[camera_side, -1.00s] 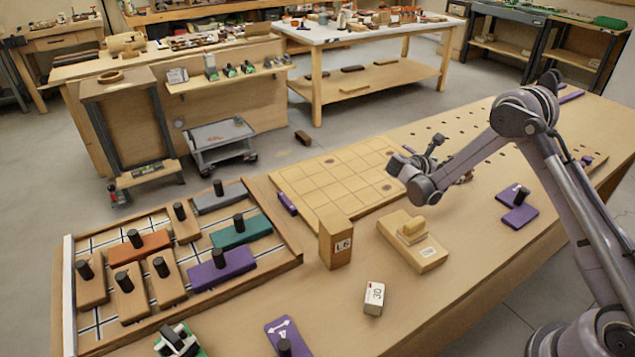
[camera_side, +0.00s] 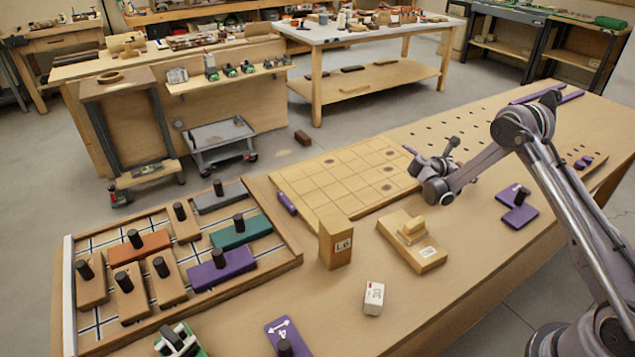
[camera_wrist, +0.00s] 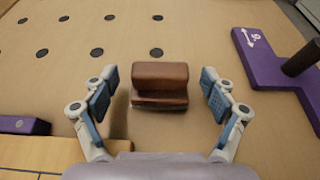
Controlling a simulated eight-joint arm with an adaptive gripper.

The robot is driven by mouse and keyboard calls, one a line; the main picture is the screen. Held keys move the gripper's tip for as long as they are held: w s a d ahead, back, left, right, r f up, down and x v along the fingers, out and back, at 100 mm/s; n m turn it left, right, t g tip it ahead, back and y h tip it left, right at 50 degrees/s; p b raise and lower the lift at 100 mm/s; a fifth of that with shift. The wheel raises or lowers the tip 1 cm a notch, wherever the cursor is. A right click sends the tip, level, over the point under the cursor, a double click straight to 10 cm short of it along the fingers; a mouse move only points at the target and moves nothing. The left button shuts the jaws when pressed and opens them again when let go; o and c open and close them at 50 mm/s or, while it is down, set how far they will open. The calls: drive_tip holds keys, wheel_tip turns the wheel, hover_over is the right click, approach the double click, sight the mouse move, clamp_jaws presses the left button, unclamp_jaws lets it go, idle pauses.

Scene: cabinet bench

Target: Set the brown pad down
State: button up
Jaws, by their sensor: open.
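The brown pad (camera_wrist: 160,83) is a small reddish-brown block with a stepped shape, in the middle of the wrist view. It appears to rest on the wooden bench top. My gripper (camera_wrist: 160,92) is open, with one blue-padded finger on each side of the pad and a visible gap on both sides. In the side view my gripper (camera_side: 440,163) is low over the bench, near the right edge of the gridded board. I cannot make out the brown pad in the side view.
A purple piece with a dark knob (camera_wrist: 270,66) lies right of the pad; a purple bar (camera_wrist: 24,125) is at left. Dark holes (camera_wrist: 110,53) dot the bench beyond. The side view shows a gridded board (camera_side: 330,182), an L6 block (camera_side: 336,243) and a wooden block (camera_side: 412,242).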

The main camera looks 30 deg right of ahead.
drive_tip(key=shift+x, duration=0.9)
drive_tip(key=c, duration=1.3)
